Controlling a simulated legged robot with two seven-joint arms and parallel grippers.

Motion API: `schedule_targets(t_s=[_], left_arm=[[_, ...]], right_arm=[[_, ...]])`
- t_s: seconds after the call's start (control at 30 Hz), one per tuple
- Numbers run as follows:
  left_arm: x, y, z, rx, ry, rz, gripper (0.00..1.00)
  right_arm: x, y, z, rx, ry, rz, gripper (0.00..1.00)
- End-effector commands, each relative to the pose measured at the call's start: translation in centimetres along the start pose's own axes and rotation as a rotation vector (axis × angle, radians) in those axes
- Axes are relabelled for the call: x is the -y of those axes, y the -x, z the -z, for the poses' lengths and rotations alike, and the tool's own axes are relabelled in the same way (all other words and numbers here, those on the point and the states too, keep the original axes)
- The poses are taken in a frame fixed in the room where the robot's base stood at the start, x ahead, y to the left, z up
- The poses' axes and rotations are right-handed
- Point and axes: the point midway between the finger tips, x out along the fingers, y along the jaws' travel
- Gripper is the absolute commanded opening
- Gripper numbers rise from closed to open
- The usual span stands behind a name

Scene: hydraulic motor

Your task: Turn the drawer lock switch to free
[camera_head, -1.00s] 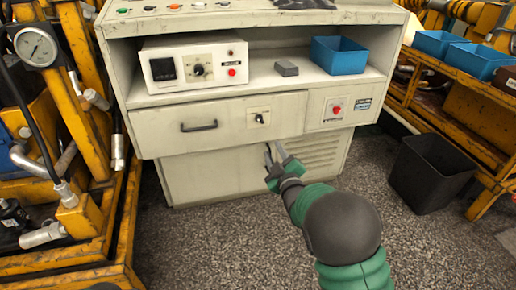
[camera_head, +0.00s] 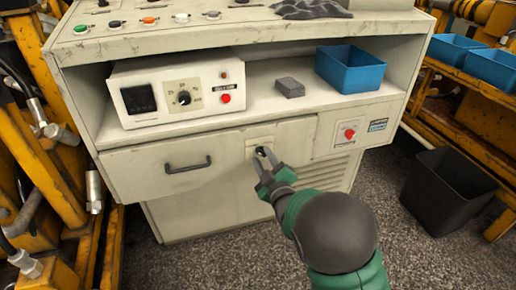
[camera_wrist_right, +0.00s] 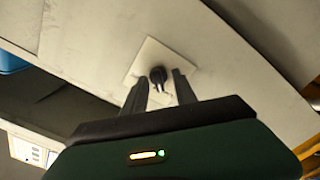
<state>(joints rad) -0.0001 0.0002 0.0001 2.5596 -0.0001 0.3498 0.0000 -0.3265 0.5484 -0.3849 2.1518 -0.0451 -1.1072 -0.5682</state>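The drawer lock switch (camera_head: 262,151) is a small dark knob on a pale square plate, on the drawer front (camera_head: 215,150) right of its dark handle (camera_head: 188,164). In the right wrist view the switch (camera_wrist_right: 158,75) sits between the fingertips, partly in front of its plate (camera_wrist_right: 150,62). My right gripper (camera_head: 264,160) is at the switch in the head view; its fingers (camera_wrist_right: 160,85) are open, one on each side of the knob, with gaps visible. Whether the fingertips touch the plate cannot be told. The drawer looks closed. My left gripper is not in view.
On the shelf above are a white control box (camera_head: 180,88), a grey block (camera_head: 290,87) and a blue bin (camera_head: 350,68). A red button (camera_head: 350,133) is on the panel to the right. A black bin (camera_head: 447,190) stands on the floor at right.

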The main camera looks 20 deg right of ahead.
Motion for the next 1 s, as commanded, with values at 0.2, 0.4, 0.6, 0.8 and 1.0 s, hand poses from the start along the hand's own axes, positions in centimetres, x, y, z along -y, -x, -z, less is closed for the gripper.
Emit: schedule_targets(t_s=[0.2,0.4,0.6,0.8,1.0], left_arm=[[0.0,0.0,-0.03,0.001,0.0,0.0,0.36],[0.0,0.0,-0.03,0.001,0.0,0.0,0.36],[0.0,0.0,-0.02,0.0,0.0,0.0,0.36],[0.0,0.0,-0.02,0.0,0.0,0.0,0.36],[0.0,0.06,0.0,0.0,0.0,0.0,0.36]], right_arm=[[-0.02,0.13,-0.07,0.001,0.0,0.0,0.34],[0.01,0.08,-0.1,0.002,0.0,0.0,0.19],[0.04,0.07,-0.09,0.002,0.0,0.001,0.0],[0.1,0.07,-0.07,0.001,0.0,0.002,0.0],[0.12,0.07,-0.04,0.001,-0.017,0.003,0.0]])
